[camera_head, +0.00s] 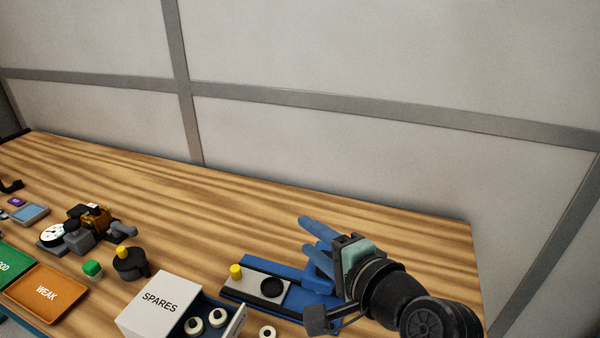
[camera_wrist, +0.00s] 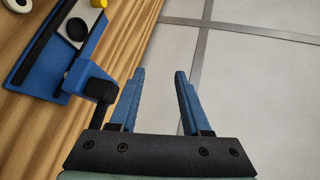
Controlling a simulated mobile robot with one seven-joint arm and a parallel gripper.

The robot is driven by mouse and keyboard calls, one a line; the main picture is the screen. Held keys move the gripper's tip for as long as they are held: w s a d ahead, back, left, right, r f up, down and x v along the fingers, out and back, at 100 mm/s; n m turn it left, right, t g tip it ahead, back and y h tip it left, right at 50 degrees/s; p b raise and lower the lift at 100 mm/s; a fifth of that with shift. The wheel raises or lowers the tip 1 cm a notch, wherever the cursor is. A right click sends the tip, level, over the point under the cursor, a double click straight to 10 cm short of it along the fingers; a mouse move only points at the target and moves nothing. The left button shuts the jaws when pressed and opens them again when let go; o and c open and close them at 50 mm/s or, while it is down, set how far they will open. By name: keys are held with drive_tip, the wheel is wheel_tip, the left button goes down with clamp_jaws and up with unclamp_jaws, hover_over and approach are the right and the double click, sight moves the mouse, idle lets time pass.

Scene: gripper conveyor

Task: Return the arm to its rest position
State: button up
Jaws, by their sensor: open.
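My gripper (camera_head: 305,234) is raised above the right part of the wooden table, its two blue fingers pointing left in the head view. In the wrist view my gripper (camera_wrist: 160,72) is open, with a clear gap and nothing between the fingers. The fingers point toward the wall panels there. My dark arm shows at the lower right of the head view.
Below my gripper is a blue fixture (camera_head: 235,291) with a grey plate and yellow knob. A white SPARES box (camera_head: 160,303) has an open drawer holding rings. An orange WEAK tray (camera_head: 46,292) lies left. The table's back right is clear, before a grey wall.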

wheel_tip(320, 180, up, 27)
drive_tip(key=s+n+t+h+p, duration=0.25)
drive_tip(key=n+t+h, duration=0.25)
drive_tip(key=n+t, duration=0.3)
drive_tip(key=s+a+r+n+t+h+p, duration=0.1)
drive_tip(key=s+r+n+t, duration=0.1)
drive_tip(key=s+r, duration=0.4)
drive_tip(key=s+a+r+n+t+h+p, duration=0.1)
drive_tip(key=s+r+t, duration=0.3)
drive_tip(key=r, duration=0.6)
drive_tip(key=shift+s+n+t+h, duration=0.35)
drive_tip(key=shift+s+n, duration=0.25)
drive_tip(key=shift+s, duration=0.35)
